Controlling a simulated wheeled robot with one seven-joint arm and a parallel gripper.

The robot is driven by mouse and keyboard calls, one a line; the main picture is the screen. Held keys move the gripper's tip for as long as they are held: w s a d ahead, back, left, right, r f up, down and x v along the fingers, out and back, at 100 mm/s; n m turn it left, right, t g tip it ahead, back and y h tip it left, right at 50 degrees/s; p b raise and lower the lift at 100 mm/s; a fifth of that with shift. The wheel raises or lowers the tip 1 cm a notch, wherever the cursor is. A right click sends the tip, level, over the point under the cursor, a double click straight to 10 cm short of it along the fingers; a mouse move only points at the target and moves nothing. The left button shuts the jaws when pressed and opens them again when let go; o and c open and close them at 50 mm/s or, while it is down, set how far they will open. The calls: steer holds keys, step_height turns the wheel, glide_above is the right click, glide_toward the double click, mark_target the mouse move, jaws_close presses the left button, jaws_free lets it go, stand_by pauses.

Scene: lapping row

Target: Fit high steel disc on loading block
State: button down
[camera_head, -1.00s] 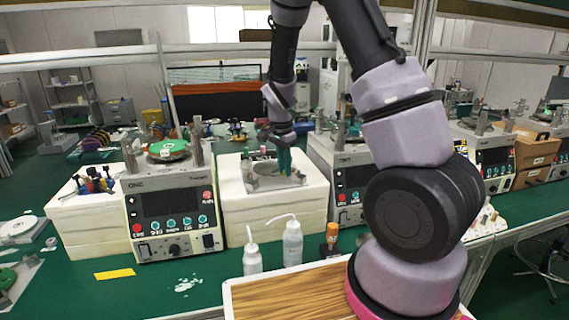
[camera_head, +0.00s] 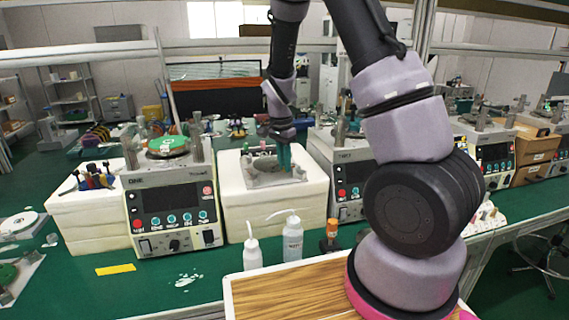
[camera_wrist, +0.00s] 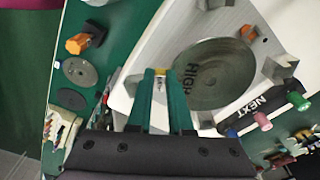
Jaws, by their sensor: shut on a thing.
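The high steel disc (camera_wrist: 214,77) is a round grey plate marked HIGH in the wrist view. It lies over the pale grey loading block (camera_wrist: 186,31), between its raised corner posts. Whether it is fully seated or slightly raised I cannot tell. My gripper (camera_wrist: 160,76) has green fingers shut at the disc's left rim, with a small gap between them; the right finger covers part of that rim. In the head view the loading block (camera_head: 257,182) sits on a white stand, and my gripper (camera_head: 284,166) points down at it.
A black NEXT label (camera_wrist: 248,107) and coloured knobs (camera_wrist: 262,121) are near the block. A machine marked ONE (camera_head: 172,208) stands left of the stand, another machine (camera_head: 345,175) right.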

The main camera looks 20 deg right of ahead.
steer(key=shift+f, duration=1.05)
steer(key=c, duration=0.8)
jaws_free()
steer(key=shift+o, duration=0.2)
step_height(320, 180, up, 11)
steer(key=shift+s+a+f, duration=0.15)
steer(key=shift+s+a, duration=0.2)
steer(key=shift+a, duration=0.05)
